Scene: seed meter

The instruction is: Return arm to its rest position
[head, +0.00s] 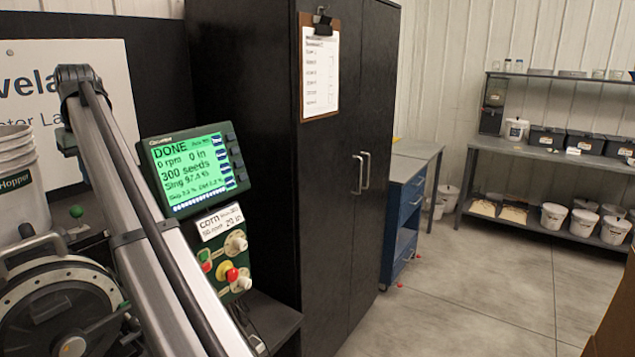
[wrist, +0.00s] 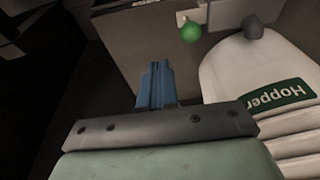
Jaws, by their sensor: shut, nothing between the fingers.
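My gripper (wrist: 155,68) shows in the wrist view as two blue fingers pressed together, shut and empty. It is clear of contact with anything I can see. A white bucket labelled Hopper (wrist: 245,75) is to its right in that view, and a green ball knob (wrist: 191,33) is beyond the fingertips. In the head view my arm (head: 135,200) runs diagonally across the left side, in front of the seed meter stand; the gripper itself cannot be made out there.
The monitor (head: 192,168) reads DONE and 300 seeds. Below it is a control panel (head: 213,259) with knobs and a red-and-yellow button. The seed meter (head: 45,310) and the hopper bucket (head: 20,205) are at the left. A black cabinet (head: 345,200) stands right of the monitor.

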